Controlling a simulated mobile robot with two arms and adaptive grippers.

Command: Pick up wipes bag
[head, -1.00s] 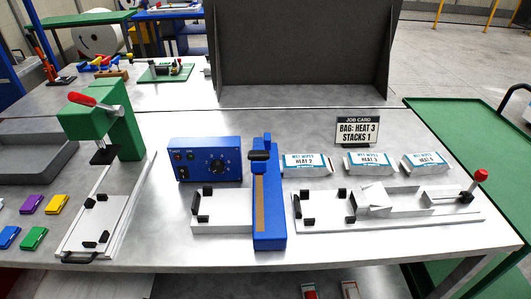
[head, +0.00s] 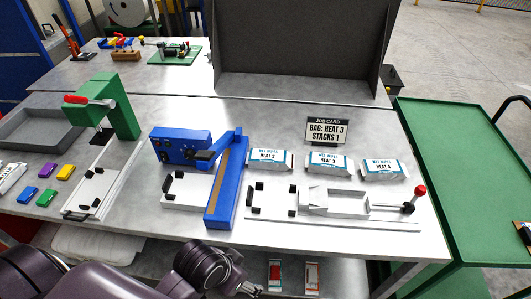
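Three white and blue wet wipes bags stand in a row on the grey metal table. They are the HEAT 2 bag (head: 268,160), the HEAT 3 bag (head: 328,163) and the HEAT 4 bag (head: 381,169). The job card (head: 327,131) behind them reads "BAG: HEAT 3 STACKS 1". A dark arm of mine shows at the bottom left, below the table's front edge.
A blue sealer (head: 227,180) with a control box (head: 180,146) stands left of the bags. A white slide fixture (head: 345,203) with a red knob lies in front of them. A green press (head: 119,110) is at left, a green cart (head: 462,190) at right.

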